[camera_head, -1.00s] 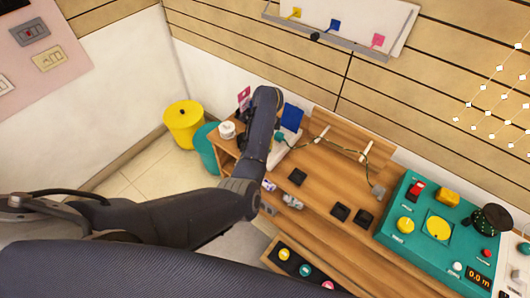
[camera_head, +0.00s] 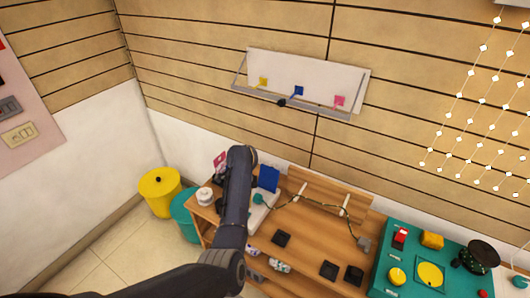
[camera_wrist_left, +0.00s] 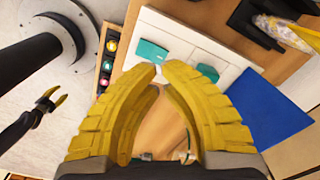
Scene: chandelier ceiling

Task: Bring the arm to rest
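In the head view my left arm (camera_head: 235,205) rises from the bottom over the left part of the wooden desk (camera_head: 305,240). Its gripper is hidden there behind the arm. In the left wrist view my left gripper (camera_wrist_left: 160,70) has yellow ribbed fingers whose tips meet, with nothing seen between them. Behind the fingers are a white panel with teal pieces (camera_wrist_left: 152,50) and a blue panel (camera_wrist_left: 272,108). My right gripper (camera_wrist_left: 46,102) shows small at the left of the wrist view, dark with yellow fingers spread apart; it is out of the head view.
A blue panel (camera_head: 268,178) stands close beside the arm. A teal console (camera_head: 425,270) stands at right. A yellow bin (camera_head: 160,190) stands on the floor at left. A wall shelf (camera_head: 300,85) hangs above.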

